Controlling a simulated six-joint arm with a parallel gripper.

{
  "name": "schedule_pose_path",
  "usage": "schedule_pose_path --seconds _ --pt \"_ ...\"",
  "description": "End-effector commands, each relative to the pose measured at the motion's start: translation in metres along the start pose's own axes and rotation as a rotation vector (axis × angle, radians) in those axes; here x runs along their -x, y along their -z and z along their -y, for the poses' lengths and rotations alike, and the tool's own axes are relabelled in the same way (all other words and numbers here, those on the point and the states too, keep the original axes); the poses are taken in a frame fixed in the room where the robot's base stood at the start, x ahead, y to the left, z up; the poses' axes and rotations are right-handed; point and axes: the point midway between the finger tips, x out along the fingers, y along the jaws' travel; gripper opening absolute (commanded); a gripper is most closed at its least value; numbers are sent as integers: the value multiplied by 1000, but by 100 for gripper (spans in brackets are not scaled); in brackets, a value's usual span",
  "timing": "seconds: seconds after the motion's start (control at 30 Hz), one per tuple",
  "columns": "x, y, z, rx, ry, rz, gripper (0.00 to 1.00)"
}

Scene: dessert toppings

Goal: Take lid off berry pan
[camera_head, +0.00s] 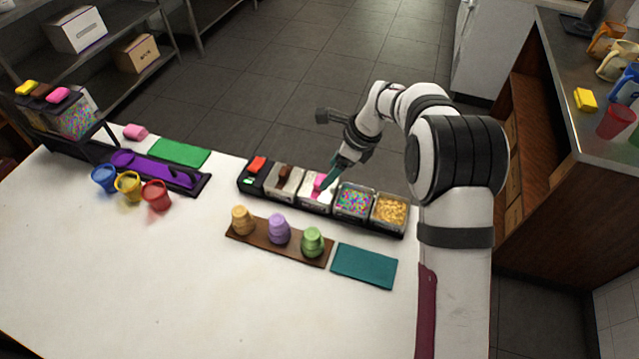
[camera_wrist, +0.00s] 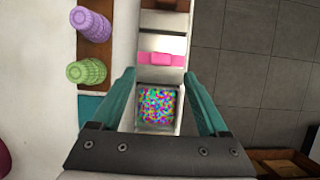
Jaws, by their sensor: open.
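A row of topping pans (camera_head: 247,190) stands in a black holder at the back of the white table. The middle pan has a metal lid with a pink handle (camera_head: 319,181); the handle also shows in the wrist view (camera_wrist: 160,59). No label tells me which pan is the berry one. Two more lids have a brown handle (camera_head: 283,171) and a red handle (camera_head: 257,164). My gripper (camera_head: 331,183) is open and empty, above the row beside the pink handle. In the wrist view its teal fingers (camera_wrist: 159,78) are spread, with the pink handle just beyond the tips.
Open pans of coloured sprinkles (camera_head: 353,201) and golden bits (camera_head: 390,211) are right of the pink-handled lid. A wooden board (camera_head: 257,239) with stacked cups and a teal mat (camera_head: 364,266) lie in front. Coloured buckets (camera_head: 128,184) stand left. The front table is clear.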

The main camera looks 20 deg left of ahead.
Motion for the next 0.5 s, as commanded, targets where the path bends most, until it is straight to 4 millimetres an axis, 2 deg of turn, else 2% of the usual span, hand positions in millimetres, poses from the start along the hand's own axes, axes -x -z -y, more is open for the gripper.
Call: schedule_pose_path --seconds 0.1,0.23,0.5 --pt "-25 -1 1 1 -3 -2 78" --pt "-46 -1 2 1 -2 -2 78" --pt "-50 -1 2 1 0 -1 76"
